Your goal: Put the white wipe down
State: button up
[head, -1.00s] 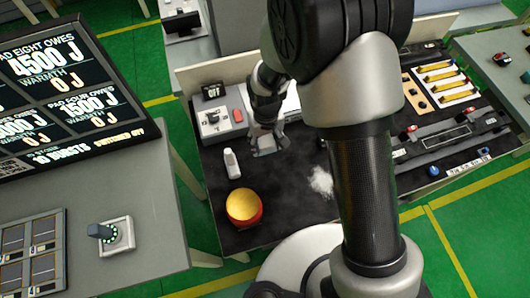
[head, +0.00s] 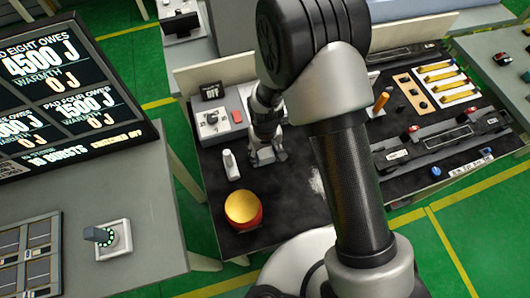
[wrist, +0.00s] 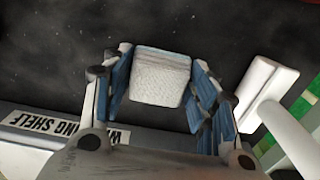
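The white wipe (wrist: 160,82), a pale textured block with a greyer upper band, sits between my gripper's fingers in the wrist view. My gripper (wrist: 160,62) has a blue-padded finger close against each side of it and looks shut on it. In the head view my gripper (head: 267,156) is low over the dark table top (head: 285,205), right of a white bottle. The wipe is mostly hidden by the fingers there. I cannot tell whether its underside touches the table.
The white bottle (head: 230,164) stands close left of the gripper; a red and yellow round container (head: 243,209) is in front of it. A grey control box (head: 214,119) is behind.

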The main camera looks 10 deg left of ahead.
jog(key=o, duration=0.4)
jog(key=shift+o, duration=0.2)
notch_tip(320, 180, up, 12)
jog(key=p, duration=0.2)
jog(key=shift+r, duration=0.2)
notch_tip(320, 180, up, 10)
jog(key=m+t, duration=0.1)
jog(key=m, duration=0.1)
send_over(265, 153)
jog(key=d, duration=0.6)
jog(key=s+d+r+m+t, duration=0.2)
jog(key=s+d+r, duration=0.4)
jog(key=d+r, duration=0.65)
jog(key=s+d+r+m+t, duration=0.1)
jog(key=s+d+r, duration=0.3)
jog(key=s, duration=0.4)
jog(key=shift+s+d+m+t, duration=0.3)
jog(key=shift+s+d+m, duration=0.1)
jog(key=shift+d+m, duration=0.3)
